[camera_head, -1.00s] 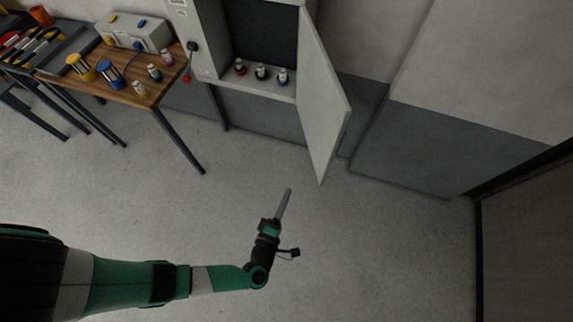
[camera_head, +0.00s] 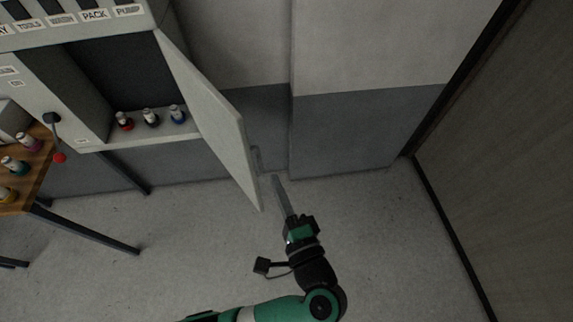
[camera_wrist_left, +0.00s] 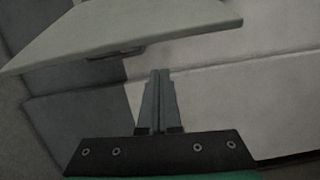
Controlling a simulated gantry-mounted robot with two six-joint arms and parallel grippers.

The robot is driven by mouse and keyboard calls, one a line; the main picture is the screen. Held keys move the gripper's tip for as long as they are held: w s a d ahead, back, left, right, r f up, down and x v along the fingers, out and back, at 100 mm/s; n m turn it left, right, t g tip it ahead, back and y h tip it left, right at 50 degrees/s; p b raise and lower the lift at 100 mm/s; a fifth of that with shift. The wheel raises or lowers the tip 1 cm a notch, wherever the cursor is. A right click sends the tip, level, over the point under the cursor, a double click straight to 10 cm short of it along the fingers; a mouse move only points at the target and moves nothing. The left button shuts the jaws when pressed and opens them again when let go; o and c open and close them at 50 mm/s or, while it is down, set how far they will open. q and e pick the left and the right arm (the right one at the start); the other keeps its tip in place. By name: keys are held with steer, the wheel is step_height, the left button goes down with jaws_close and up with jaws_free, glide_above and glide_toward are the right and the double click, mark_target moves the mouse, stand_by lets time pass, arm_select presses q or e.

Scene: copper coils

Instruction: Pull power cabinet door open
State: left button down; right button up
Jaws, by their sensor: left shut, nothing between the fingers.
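The power cabinet (camera_head: 88,85) stands at the upper left of the head view, with its dark interior showing. Its pale grey door (camera_head: 215,115) stands open, swung out toward me and to the right. A handle (camera_head: 256,160) sits on the door's outer face near its free edge. My left gripper (camera_head: 276,179) is shut and empty, just right of the door's free edge, on its outer side. In the left wrist view the door (camera_wrist_left: 130,32) crosses the top, with the handle (camera_wrist_left: 117,53) under it, ahead of the shut fingers (camera_wrist_left: 157,75). My right gripper is not in view.
A wooden table (camera_head: 38,170) with more bottles is at the left. A wall (camera_head: 350,125) is behind the door, and a dark-framed panel (camera_head: 500,150) is at the right. The floor is clear.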

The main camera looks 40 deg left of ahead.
arm_select(q)
steer(key=s+x, duration=0.1)
steer(key=x, duration=0.6)
steer(key=shift+a+n+h, duration=0.3)
steer(key=shift+a, duration=0.25)
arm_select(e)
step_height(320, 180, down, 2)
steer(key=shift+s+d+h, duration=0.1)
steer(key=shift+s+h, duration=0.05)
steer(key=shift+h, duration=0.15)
arm_select(q)
steer(key=shift+s+f, duration=0.1)
steer(key=shift+f, duration=0.05)
